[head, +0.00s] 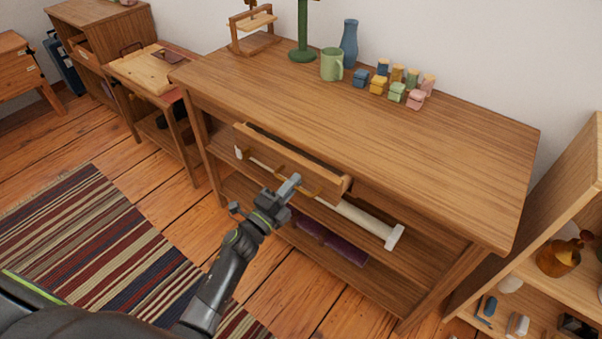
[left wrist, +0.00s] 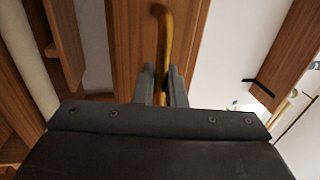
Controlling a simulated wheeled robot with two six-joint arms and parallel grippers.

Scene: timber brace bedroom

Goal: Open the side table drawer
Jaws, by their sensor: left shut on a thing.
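The side table (head: 400,130) is a long wooden table with shelves below its top. Its drawer (head: 300,172) stands partly pulled out at the front, and I can see into its top. Brass handles sit on the drawer front. My left gripper (head: 288,188) is at the drawer front by a handle. In the left wrist view the left gripper (left wrist: 163,88) is shut around a curved brass handle (left wrist: 162,30). The gripper hides part of the handle and drawer front in the head view. My right gripper is not in view.
A white bar (head: 360,219) runs below the drawer. A striped rug (head: 90,245) lies at left. An open shelf (head: 560,262) stands close at right.

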